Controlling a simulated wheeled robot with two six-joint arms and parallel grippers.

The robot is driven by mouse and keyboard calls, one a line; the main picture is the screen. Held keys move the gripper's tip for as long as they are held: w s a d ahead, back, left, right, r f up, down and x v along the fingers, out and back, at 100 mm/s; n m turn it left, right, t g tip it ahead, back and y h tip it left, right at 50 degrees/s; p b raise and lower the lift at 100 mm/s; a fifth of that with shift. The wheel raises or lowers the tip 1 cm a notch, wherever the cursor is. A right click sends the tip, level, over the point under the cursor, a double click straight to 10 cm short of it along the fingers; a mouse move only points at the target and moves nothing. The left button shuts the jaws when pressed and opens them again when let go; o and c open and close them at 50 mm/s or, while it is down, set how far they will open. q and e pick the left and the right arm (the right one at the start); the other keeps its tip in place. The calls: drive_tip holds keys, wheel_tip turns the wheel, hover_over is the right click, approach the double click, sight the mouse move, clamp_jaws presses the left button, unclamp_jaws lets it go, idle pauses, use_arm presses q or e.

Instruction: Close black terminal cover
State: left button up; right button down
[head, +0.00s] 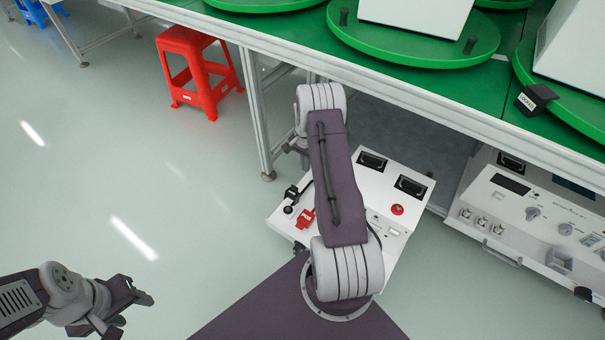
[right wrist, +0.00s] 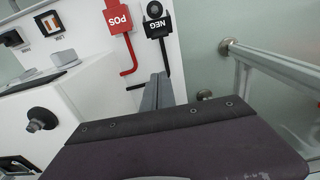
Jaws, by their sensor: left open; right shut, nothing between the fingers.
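The black terminal cover, labelled NEG (right wrist: 157,27), is at the top of the right wrist view, on the white panel. A round terminal (right wrist: 154,9) shows at its upper end. In the head view the black cover (head: 291,192) is near the panel's left edge. The red cover, labelled POS (right wrist: 119,20), is beside it. My right gripper (right wrist: 157,90) is shut and empty, its fingers pointing at the panel below the black cover, apparently apart from it. In the head view its fingers are hidden. My left gripper (head: 135,295) is open and empty, over the floor.
The white instrument (head: 397,208) lies partly under my right arm. A green-topped bench (head: 285,30) with turntables stands above it. A second instrument (head: 530,215) is on the right, and a red stool (head: 190,65) on the left.

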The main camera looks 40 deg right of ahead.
wheel_tip(320, 180, down, 8)
drive_tip(key=f+b, duration=0.1)
drive_tip(key=b, duration=0.3)
drive_tip(key=a, duration=0.1)
drive_tip(key=a+r+b, duration=0.1)
drive_tip(key=s+a+r, duration=0.1)
drive_tip(key=shift+a+r+b, duration=0.25)
drive_tip(key=shift+b, duration=0.15)
